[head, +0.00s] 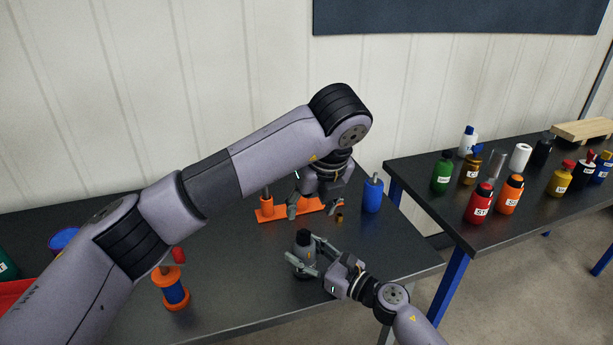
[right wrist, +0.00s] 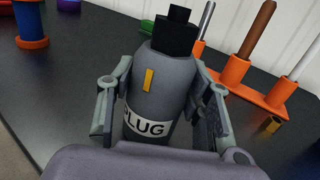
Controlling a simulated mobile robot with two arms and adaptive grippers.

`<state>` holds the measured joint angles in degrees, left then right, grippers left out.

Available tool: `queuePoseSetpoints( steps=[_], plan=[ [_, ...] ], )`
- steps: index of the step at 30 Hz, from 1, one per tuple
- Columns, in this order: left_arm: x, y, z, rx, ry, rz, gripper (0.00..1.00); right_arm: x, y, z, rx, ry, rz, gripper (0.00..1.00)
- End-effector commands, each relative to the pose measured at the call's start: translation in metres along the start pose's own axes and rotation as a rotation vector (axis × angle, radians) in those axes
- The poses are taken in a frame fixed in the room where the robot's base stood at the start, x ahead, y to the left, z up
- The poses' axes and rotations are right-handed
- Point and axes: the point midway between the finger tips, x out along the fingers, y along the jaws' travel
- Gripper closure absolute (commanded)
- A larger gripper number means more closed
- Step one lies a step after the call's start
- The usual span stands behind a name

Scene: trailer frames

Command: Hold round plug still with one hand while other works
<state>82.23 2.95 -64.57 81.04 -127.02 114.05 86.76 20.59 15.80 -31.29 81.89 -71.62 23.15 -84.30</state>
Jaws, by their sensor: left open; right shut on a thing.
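The round plug (head: 304,240) is a grey cylinder with a stepped black top, standing upright on the dark table. In the right wrist view the plug (right wrist: 158,85) shows a white label reading "PLUG" and a small yellow mark. My right gripper (head: 302,257) is shut on the plug, with one finger on each side of it; it also shows in the right wrist view (right wrist: 160,105). My left gripper (head: 311,207) is open, pointing down behind the plug, over or just in front of the orange rack (head: 265,215). Its exact height above the rack cannot be told.
The rack holds upright rods (right wrist: 257,30). A small brass-coloured piece (head: 339,217) lies before it, and a blue cylinder (head: 372,196) stands to its right. An orange-and-blue spool (head: 175,292) stands at the left front. Several bottles stand on the right-hand table (head: 430,205).

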Motion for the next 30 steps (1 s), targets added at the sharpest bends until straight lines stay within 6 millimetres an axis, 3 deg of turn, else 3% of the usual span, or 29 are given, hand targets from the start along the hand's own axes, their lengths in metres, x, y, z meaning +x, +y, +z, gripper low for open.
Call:
queuePoseSetpoints(
  steps=[5, 6, 16, 26, 30],
  plan=[
    [0.000, 0.000, 0.000, 0.000, 0.000, 0.000, 0.49, 0.000, 0.001, -0.001, 0.001, 0.002, 0.002, 0.86],
    [0.000, 0.000, 0.000, 0.000, 0.000, 0.000, 0.49, 0.000, 0.001, -0.001, 0.001, 0.002, 0.002, 0.53],
    [0.000, 0.000, 0.000, 0.000, 0.000, -0.001, 0.49, 0.000, 0.001, -0.001, 0.001, 0.001, 0.001, 0.31],
    [0.000, 0.000, 0.000, 0.000, 0.000, -0.001, 0.49, -0.002, 0.000, 0.000, 0.000, 0.000, 0.000, 0.30],
    [0.000, 0.000, 0.000, 0.000, 0.000, -0.001, 0.49, -0.015, 0.000, -0.002, 0.001, 0.002, -0.001, 0.30]
  ],
)
